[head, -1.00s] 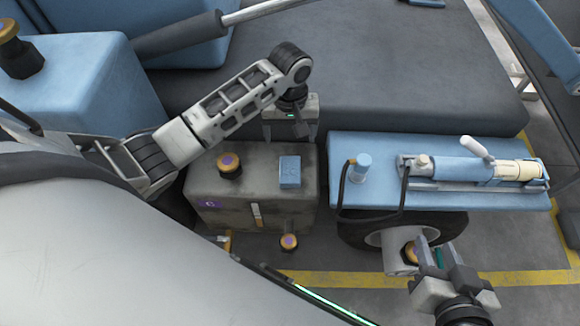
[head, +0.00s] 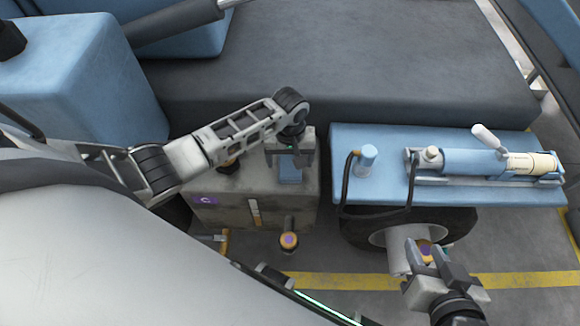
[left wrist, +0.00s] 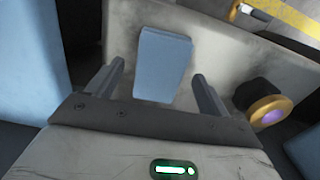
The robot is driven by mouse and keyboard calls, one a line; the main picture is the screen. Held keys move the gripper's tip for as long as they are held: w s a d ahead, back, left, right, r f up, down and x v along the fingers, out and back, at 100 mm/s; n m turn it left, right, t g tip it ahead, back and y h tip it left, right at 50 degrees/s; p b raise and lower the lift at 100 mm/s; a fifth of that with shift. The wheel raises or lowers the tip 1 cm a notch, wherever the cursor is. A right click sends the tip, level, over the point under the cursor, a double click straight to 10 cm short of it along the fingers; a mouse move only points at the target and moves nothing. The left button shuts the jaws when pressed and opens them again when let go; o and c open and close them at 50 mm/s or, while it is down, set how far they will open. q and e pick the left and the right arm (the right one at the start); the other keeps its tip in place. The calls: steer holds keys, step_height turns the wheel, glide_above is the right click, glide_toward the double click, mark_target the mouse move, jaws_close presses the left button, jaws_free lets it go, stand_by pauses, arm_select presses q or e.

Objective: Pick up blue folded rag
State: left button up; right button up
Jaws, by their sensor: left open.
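The blue folded rag (head: 290,175) lies on top of a worn grey box (head: 225,207), partly hidden by my left gripper in the head view. My left gripper (head: 290,160) is open above the rag. In the left wrist view the rag (left wrist: 162,65) is a pale blue block between the two open fingers (left wrist: 158,74), with space on both sides. I cannot tell how far the fingertips are above it. My right gripper (head: 428,250) is empty, its fingers apart, at the lower right near a wheel.
A knob with a yellow collar and purple centre (left wrist: 268,112) stands on the box beside the rag. Another knob (head: 289,240) projects low at the box's front. A blue shelf (head: 470,195) with a blue pump and black hose is at the right. A dark grey surface lies behind.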

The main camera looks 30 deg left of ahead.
mark_target(290, 162)
arm_select(q)
steer(key=c, duration=1.1)
arm_select(e)
steer(key=shift+w+r, duration=0.1)
steer(key=shift+r, duration=0.1)
